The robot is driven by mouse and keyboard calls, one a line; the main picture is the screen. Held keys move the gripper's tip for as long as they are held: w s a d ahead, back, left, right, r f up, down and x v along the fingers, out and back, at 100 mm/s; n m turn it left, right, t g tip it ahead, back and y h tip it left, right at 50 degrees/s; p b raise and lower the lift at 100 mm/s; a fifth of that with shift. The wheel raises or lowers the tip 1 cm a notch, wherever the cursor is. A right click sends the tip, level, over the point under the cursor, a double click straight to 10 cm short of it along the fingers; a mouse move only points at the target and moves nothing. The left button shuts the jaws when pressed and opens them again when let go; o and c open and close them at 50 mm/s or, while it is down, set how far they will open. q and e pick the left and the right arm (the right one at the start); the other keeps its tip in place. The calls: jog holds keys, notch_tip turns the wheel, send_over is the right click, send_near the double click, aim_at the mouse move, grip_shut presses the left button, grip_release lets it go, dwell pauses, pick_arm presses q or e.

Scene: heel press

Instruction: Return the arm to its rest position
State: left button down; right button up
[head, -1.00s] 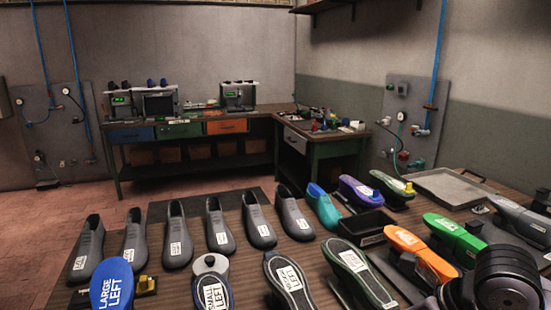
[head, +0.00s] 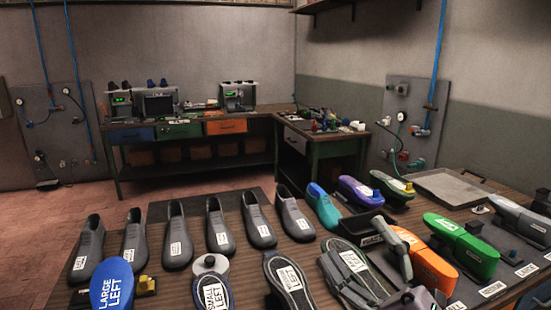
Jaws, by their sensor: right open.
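My right gripper (head: 360,248) shows at the lower right in the head view. Its grey fingers are spread apart and nothing shows between them. One finger overlaps the orange form (head: 436,266) in the picture, and the other overlaps the dark sole with a green edge (head: 352,262). I cannot tell whether they touch. My left gripper is out of view.
A row of grey shoe forms (head: 177,235) stands across the table. Labelled soles, including a blue "LARGE LEFT" one (head: 113,288), lie in front. A green form (head: 462,244) and a metal tray (head: 450,188) are at the right. A workbench (head: 190,150) stands behind.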

jog(key=w+d+f+m+t+h, duration=0.2)
jog(key=w+d+f+m+h, duration=0.2)
jog(key=d+f+m+h, duration=0.55)
jog(key=s+d+f+m+g+h, duration=0.15)
jog(key=f+m+g+h, duration=0.25)
jog(key=f, duration=0.4)
jog(key=s+d+f+m+g+h, duration=0.1)
jog(key=s+f+m+g+h, duration=0.1)
jog(key=f+m+g+h, duration=0.45)
jog(key=s+a+f+g+y, duration=0.3)
jog(key=s+f+g+y, duration=0.35)
jog(key=s+f, duration=1.15)
notch_tip(320, 180, down, 24)
jog(key=s+f+g+h, duration=0.1)
jog(key=s+g+h, duration=0.1)
jog(key=s+d+f+g, duration=0.1)
jog(key=s+d+f, duration=0.1)
jog(key=s+f, duration=1.4)
jog(key=shift+s+d+f+n+g, duration=0.3)
jog(key=shift+s+d+f+n, duration=0.1)
jog(key=shift+s, duration=0.1)
jog(key=shift+c, duration=0.4)
